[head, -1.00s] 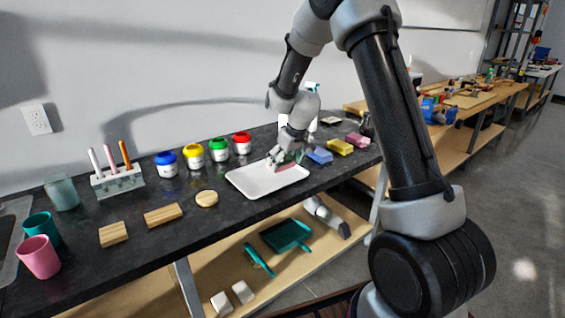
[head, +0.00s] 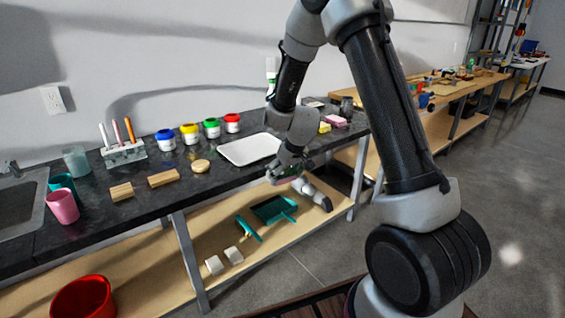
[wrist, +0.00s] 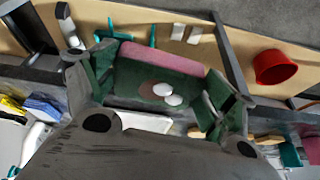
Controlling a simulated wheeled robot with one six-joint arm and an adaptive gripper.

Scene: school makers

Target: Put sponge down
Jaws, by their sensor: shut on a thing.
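My gripper (head: 285,172) is shut on a sponge (wrist: 160,62) with a pink layer and a dark green layer. The wrist view shows the sponge between both fingers, with pale round spots on its green side. In the head view the gripper is low, around the counter's front edge, right of and nearer than the white tray (head: 238,151). The tray lies flat on the dark counter (head: 112,212) and looks empty. The sponge is small and partly hidden by the fingers in the head view.
Yellow (head: 324,127) and pink (head: 335,121) blocks lie on the counter's right end. The lower shelf holds a teal dustpan (head: 272,209). A red bucket (head: 84,300) stands lower left.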

